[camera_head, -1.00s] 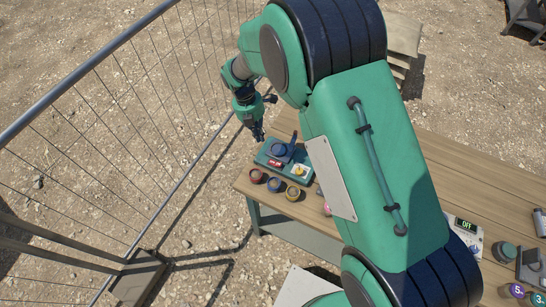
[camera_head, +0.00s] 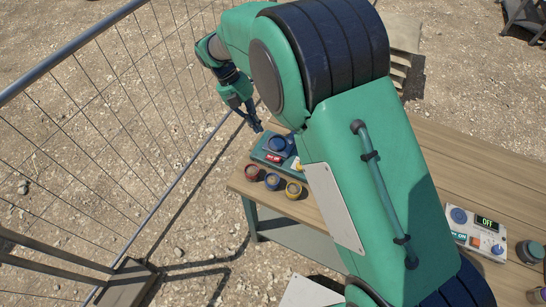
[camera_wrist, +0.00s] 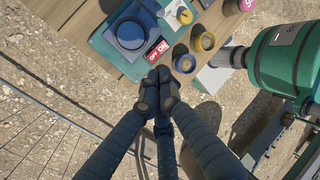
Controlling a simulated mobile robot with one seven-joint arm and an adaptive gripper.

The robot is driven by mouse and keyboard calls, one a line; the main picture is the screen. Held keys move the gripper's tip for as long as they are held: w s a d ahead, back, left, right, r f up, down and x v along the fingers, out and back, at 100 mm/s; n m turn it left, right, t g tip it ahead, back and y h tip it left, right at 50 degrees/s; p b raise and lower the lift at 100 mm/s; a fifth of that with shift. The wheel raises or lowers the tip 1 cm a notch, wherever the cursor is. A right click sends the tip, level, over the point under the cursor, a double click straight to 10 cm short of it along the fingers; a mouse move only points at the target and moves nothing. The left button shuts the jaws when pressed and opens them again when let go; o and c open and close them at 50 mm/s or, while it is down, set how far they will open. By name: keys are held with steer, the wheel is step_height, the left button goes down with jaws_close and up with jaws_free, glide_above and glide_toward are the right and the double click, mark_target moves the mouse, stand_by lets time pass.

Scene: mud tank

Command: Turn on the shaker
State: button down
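A teal device (camera_head: 262,154) with a round blue platform (camera_head: 277,144) stands at the table's left end. I cannot tell whether it is the shaker. The wrist view shows its red and white OFF/ON switch (camera_wrist: 157,50) and yellow knob (camera_wrist: 184,15) on a white patch. A second, white device (camera_head: 470,238) at the right has a blue knob (camera_head: 459,215), a display reading OFF (camera_head: 487,223) and an ON label. My gripper (camera_head: 257,128) is above the table's left end, fingertips together and empty. In the wrist view its fingertips (camera_wrist: 158,86) appear just below the switch; contact cannot be told.
Several small round cups, one of them yellow (camera_head: 293,190), stand in front of the teal device on the wooden table (camera_head: 435,160). A wire fence (camera_head: 110,110) runs along the left. A dark round item (camera_head: 530,252) is beside the white device.

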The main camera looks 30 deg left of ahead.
mark_target(276, 158)
steer(key=shift+r, duration=0.1)
stand_by(0.3)
steer(key=shift+d, duration=0.1)
steer(key=b+x, duration=0.3)
steer(key=x, duration=1.1)
steer(key=shift+d, duration=0.1)
